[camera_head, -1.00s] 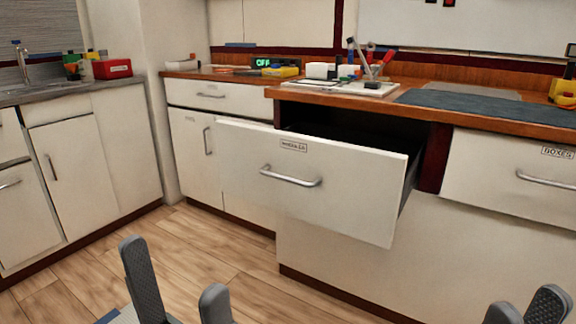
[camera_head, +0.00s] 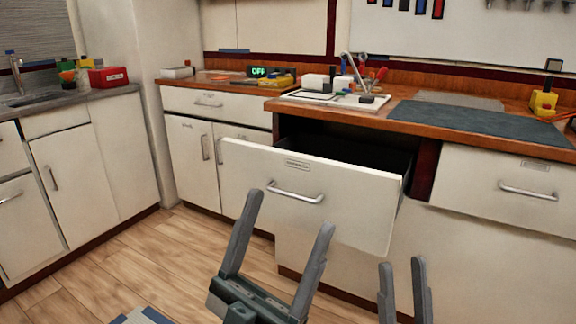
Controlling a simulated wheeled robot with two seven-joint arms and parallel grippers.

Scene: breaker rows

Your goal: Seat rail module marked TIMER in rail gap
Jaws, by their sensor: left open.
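I cannot pick out a module marked TIMER or the rail gap in this view. A white drawer (camera_head: 340,205) with a small label (camera_head: 297,164), too small to read surely, stands pulled out below the counter. Its inside is dark and shows no contents. My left gripper (camera_head: 287,208) is open and empty, its fingers pointing up in front of the drawer's metal handle (camera_head: 295,194); I see no contact. My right gripper (camera_head: 402,262) is lower and further right, in front of the cabinet, its two fingers apart with nothing between them.
The wooden counter (camera_head: 388,122) holds a white tray (camera_head: 330,99) with white blocks and tools, a dark mat (camera_head: 470,122) and a yellow object (camera_head: 543,103). A lit OFF display (camera_head: 259,71) stands at the back.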

